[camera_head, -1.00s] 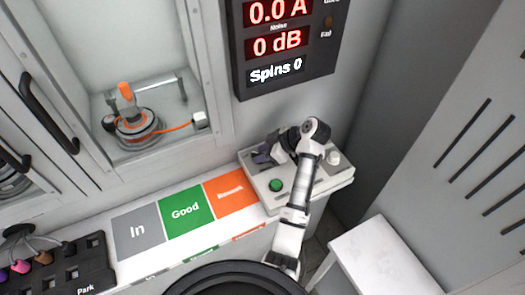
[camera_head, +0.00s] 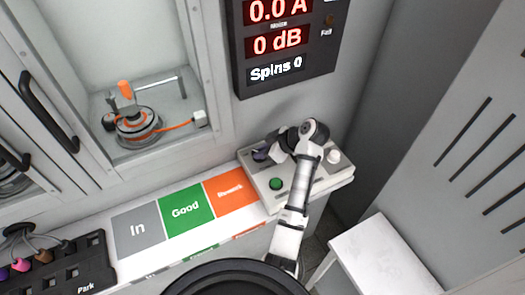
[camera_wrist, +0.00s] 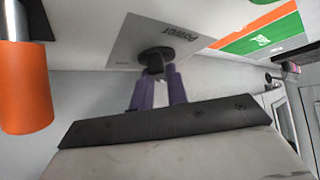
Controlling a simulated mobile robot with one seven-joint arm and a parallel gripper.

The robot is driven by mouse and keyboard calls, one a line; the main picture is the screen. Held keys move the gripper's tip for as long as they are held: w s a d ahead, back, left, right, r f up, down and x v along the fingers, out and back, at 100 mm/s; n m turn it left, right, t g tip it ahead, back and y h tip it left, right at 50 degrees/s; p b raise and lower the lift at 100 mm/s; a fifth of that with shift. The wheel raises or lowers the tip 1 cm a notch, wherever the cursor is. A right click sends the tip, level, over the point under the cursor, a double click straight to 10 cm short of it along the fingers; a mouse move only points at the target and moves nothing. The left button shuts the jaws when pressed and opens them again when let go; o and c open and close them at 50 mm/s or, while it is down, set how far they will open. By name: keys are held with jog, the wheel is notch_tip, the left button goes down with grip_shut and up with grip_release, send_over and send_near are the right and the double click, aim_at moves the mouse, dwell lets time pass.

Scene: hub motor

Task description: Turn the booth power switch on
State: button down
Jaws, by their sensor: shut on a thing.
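The power switch is a black knob (camera_wrist: 156,58) on a grey plate (camera_wrist: 135,45) whose printed word reads POWER, upside down in the wrist view. My gripper (camera_wrist: 159,77) has purple fingers closed around the knob, one on each side. In the head view, my gripper (camera_head: 263,153) is at the back left of the control box (camera_head: 262,188), and my wrist hides part of the box top. The knob itself is hard to make out there, and its on or off marks are not readable.
The display (camera_head: 285,45) above reads 0.0 A, 0 dB and Spins 0. In, Good and Rework (camera_head: 230,187) pads lie left of the box. A white table (camera_head: 380,260) stands front right.

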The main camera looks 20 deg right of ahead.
jog(key=m+h, duration=0.1)
jog(key=m+t+h, duration=0.1)
jog(key=m, duration=0.1)
jog(key=m+t, duration=0.1)
jog(key=shift+s+a+m+h, duration=0.2)
jog(key=shift+a+m+h, duration=0.05)
jog(key=shift+m+h, duration=0.15)
jog(key=m+h, duration=0.1)
jog(key=m+t+h, duration=0.1)
jog(key=m, duration=0.1)
jog(key=m+h, duration=0.1)
jog(key=shift+a+t, duration=0.25)
jog(key=shift+t, duration=0.05)
jog(key=m+h, duration=0.3)
jog(key=m, duration=0.1)
jog(key=shift+a+m+h, duration=0.2)
jog(key=shift+m+h, duration=0.2)
jog(key=shift+w+a+m+g+h, duration=0.1)
jog(key=shift+m+g+h, duration=0.6)
jog(key=shift+m+h, duration=0.85)
jog(key=shift+m, duration=0.45)
jog(key=c, duration=1.4)
grip_release()
